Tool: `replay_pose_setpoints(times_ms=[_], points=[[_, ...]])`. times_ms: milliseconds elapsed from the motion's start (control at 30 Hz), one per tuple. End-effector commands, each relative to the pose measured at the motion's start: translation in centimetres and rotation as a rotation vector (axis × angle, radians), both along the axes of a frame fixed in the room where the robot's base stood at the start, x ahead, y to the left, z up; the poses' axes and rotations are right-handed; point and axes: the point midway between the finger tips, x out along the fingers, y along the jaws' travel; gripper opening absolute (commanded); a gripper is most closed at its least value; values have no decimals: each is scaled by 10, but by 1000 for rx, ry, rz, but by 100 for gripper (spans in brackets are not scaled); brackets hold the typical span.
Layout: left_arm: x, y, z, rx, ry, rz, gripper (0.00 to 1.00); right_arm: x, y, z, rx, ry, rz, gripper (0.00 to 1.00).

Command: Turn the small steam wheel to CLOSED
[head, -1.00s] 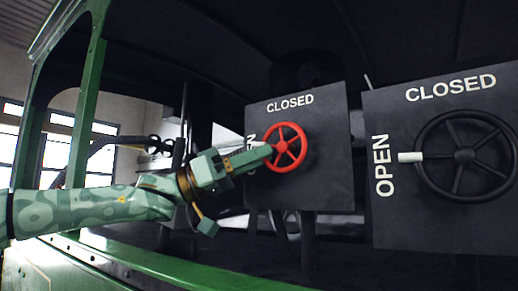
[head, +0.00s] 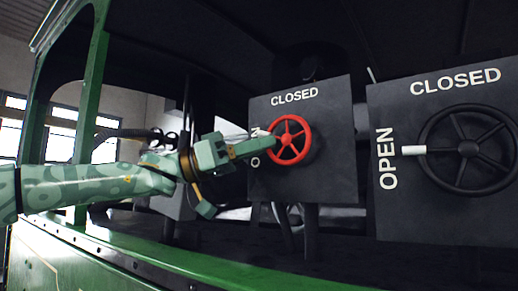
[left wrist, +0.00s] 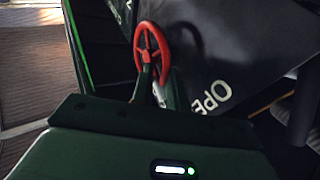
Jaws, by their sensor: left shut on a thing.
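The small steam wheel (head: 289,140) is red with spokes and sits on a dark panel (head: 330,175). CLOSED is lettered above it, and another word at its left is partly hidden by my gripper. In the left wrist view the red wheel (left wrist: 140,41) stands nearly edge-on, with OPEN lettered on the panel beside it. My left gripper (head: 264,143) is at the wheel's left rim, shut on it. In the left wrist view its fingers (left wrist: 152,84) meet the rim's near edge. My right gripper is not in view.
A larger black wheel (head: 468,149) is on a second panel (head: 400,215) at the right, its white handle (head: 413,150) pointing at OPEN. A green post (head: 92,90) stands at the left, and a green sill (head: 215,272) runs below my arm.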

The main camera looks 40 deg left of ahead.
Motion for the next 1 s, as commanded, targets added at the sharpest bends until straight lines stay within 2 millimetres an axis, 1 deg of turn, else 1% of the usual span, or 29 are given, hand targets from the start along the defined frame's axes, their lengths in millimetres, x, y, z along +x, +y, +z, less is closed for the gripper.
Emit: replay_pose_setpoints(times_ms=[133, 400, 1000], points=[[1, 2, 8, 115, 11, 9, 0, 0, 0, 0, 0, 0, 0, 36], [1, 1, 20, 368, 40, 9, 0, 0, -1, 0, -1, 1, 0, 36], [3, -12, 44, 900, 97, 5, 0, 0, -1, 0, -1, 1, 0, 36]])
